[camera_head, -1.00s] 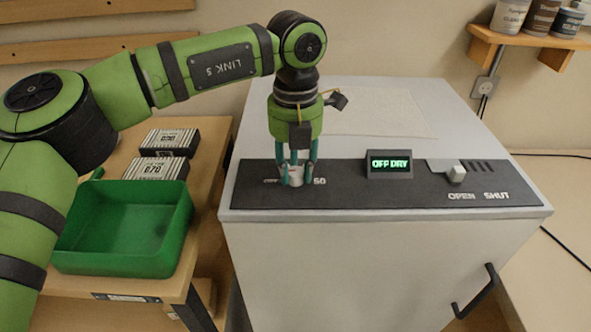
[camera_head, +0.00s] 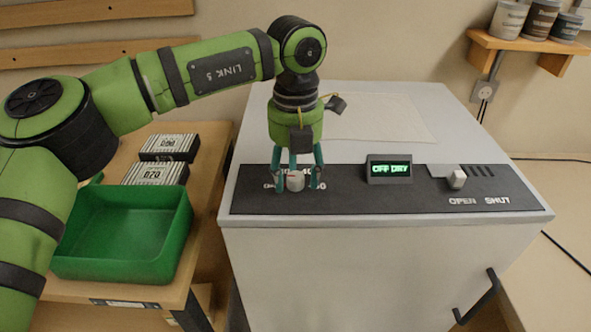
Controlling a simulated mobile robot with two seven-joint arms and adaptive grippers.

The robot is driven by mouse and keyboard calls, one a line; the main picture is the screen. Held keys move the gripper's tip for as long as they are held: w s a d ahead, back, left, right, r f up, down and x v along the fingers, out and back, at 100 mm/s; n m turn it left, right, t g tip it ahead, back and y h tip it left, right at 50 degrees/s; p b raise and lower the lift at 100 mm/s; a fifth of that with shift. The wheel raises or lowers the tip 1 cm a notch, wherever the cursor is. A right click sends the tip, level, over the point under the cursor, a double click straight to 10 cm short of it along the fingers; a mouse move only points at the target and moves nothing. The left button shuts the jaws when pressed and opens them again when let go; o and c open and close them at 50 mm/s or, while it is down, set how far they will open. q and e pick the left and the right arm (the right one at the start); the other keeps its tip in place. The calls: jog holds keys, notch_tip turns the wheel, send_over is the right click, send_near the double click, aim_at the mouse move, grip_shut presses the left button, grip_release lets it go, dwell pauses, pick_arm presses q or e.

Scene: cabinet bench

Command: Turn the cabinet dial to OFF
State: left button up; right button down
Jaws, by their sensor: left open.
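The white cabinet (camera_head: 330,260) has a dark control panel (camera_head: 345,197) along its front top edge. The pale dial (camera_head: 295,182) sits on the panel's left part, with white markings around it partly hidden by my fingers. My left gripper (camera_head: 296,184) is open, pointing down, with its teal fingers on either side of the dial and apart from it. The small display (camera_head: 390,170) reads "OFF DRY" in green. My right gripper is not in view.
A pale slider knob (camera_head: 457,178) stands on the panel's right, above "OPEN SHUT". A green bin (camera_head: 125,235) and black-and-white boxes (camera_head: 168,148) are on the wooden table at left. A wall shelf (camera_head: 530,45) holds cans.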

aim_at(296, 176)
pick_arm(q)
notch_tip(296, 176, up, 12)
dwell(0.4)
